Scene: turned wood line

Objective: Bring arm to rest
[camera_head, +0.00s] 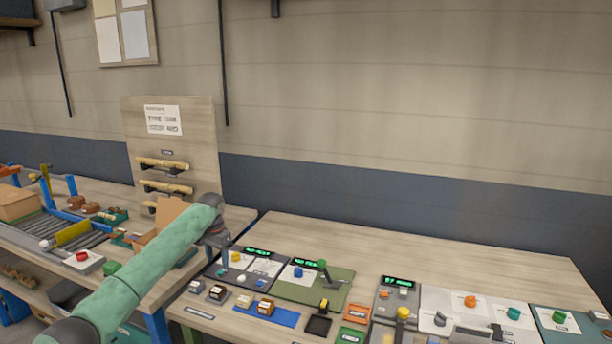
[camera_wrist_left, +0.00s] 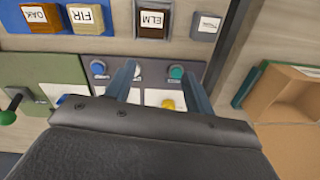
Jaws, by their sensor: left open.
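My left arm (camera_head: 150,270), green, reaches in from the lower left in the head view. Its left gripper (camera_head: 225,258) points down over the left end of the right-hand bench. In the left wrist view the two fingers of the left gripper (camera_wrist_left: 160,80) stand apart with nothing between them. Below them is a dark grey panel with a blue knob (camera_wrist_left: 98,66), a teal knob (camera_wrist_left: 177,72) and a yellow knob (camera_wrist_left: 168,104). I cannot tell how far above the panel the fingertips are. My right gripper is not in view.
Labelled wood blocks, including ELM (camera_wrist_left: 152,18), lie near the panel. A green lever (camera_head: 322,265) stands on a green board. More control panels (camera_head: 470,303) fill the bench front. An open cardboard box (camera_wrist_left: 285,105) is beside the gripper. The bench's back right (camera_head: 450,255) is clear.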

